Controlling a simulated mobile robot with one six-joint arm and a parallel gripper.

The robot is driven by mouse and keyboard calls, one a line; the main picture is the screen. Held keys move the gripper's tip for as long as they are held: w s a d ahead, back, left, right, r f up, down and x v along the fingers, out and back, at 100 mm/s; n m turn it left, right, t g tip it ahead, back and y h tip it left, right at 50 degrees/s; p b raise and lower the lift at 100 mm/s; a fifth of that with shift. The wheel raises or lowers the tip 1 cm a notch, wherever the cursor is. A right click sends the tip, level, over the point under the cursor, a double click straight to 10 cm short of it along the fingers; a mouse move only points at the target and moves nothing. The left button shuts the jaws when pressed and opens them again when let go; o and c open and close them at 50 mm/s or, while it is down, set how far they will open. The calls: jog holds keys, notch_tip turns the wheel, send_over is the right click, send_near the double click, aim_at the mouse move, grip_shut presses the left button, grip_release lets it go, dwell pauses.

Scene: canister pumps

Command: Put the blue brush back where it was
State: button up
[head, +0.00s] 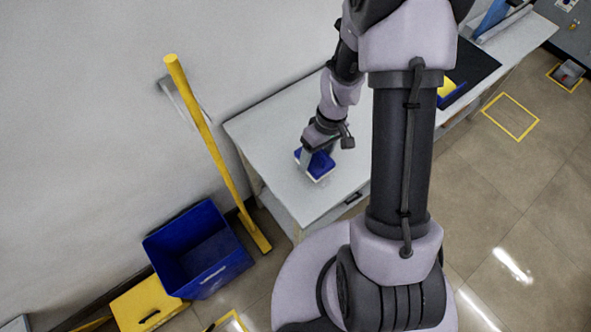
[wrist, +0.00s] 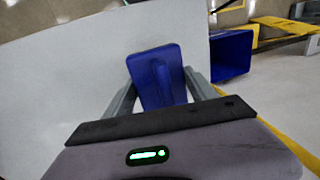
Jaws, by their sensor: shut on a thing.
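The blue brush (head: 316,163) is at the left end of the white table, with a pale edge along its underside. My gripper (head: 307,152) is above it, pointing down, and shut on it. In the wrist view the brush (wrist: 158,77) shows as a blue block between the two grey fingers of my gripper (wrist: 160,88). I cannot tell whether the brush touches the table top or is just above it.
The white table (head: 265,135) has bare room around the brush. A black mat (head: 478,66) with a yellow thing (head: 446,88) lies farther right. A blue bin (head: 200,248), a yellow box (head: 145,305) and a yellow pole (head: 215,150) stand left of the table.

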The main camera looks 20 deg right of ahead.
jog(key=a, duration=0.4)
jog(key=shift+w+a+f, duration=0.25)
jog(key=shift+f, duration=0.05)
jog(key=shift+a+f+b, duration=0.1)
jog(key=shift+a+b, duration=0.25)
jog(key=shift+a, duration=0.05)
jog(key=shift+f+b, duration=0.9)
jog(key=shift+f, duration=0.85)
jog(key=o, duration=1.3)
